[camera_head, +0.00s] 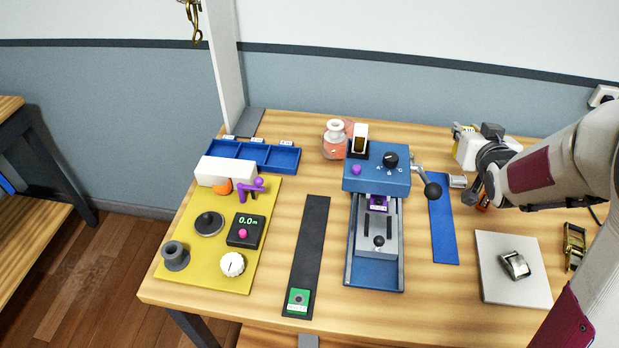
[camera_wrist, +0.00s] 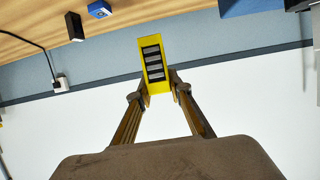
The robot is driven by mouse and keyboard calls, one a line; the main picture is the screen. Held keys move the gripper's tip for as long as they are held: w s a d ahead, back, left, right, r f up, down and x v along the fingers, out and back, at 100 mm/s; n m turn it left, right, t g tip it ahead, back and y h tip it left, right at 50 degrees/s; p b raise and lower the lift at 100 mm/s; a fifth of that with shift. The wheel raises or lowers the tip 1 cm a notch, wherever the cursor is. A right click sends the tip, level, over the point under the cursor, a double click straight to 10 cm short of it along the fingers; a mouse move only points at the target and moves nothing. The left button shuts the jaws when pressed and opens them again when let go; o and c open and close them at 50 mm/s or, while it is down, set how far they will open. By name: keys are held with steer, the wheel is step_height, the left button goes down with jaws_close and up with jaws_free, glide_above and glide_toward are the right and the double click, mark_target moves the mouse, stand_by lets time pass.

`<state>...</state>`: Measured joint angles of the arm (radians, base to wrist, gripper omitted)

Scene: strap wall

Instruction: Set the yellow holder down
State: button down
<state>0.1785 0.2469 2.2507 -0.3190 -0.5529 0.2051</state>
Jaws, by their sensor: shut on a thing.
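The yellow holder (camera_wrist: 154,62) is a narrow yellow block with a row of dark slots along its face. In the wrist view it is between the fingertips of my gripper (camera_wrist: 157,88), which is shut on it. The wall fills the background behind it, so it looks raised clear of the tabletop. In the head view my gripper (camera_head: 485,150) is over the back right of the table. Only a small yellow patch shows there, and the holder's lower end and its height above the table cannot be told.
A blue machine (camera_head: 400,166) with a lever stands left of my gripper. A blue strip (camera_head: 443,220) and a grey plate (camera_head: 496,287) with a buckle lie in front. A yellow board (camera_head: 188,268) with knobs and a blue tray (camera_head: 285,158) are at left. Wood between the strips is bare.

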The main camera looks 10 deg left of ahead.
mark_target(467, 128)
step_height(467, 128, up, 5)
steer(key=shift+a+r, duration=0.1)
steer(key=w+a+r, duration=0.1)
steer(key=w+a, duration=0.2)
steer(key=a, duration=1)
steer(key=w+a+r, duration=0.2)
steer(key=w+a, duration=0.1)
steer(key=a, duration=1)
steer(key=s+a+f, duration=0.3)
steer(key=a+f, duration=0.1)
steer(key=a, duration=0.5)
step_height(467, 128, down, 11)
steer(key=shift+r, duration=0.2)
steer(key=shift+d+f, duration=0.1)
step_height(467, 128, down, 6)
stand_by(0.5)
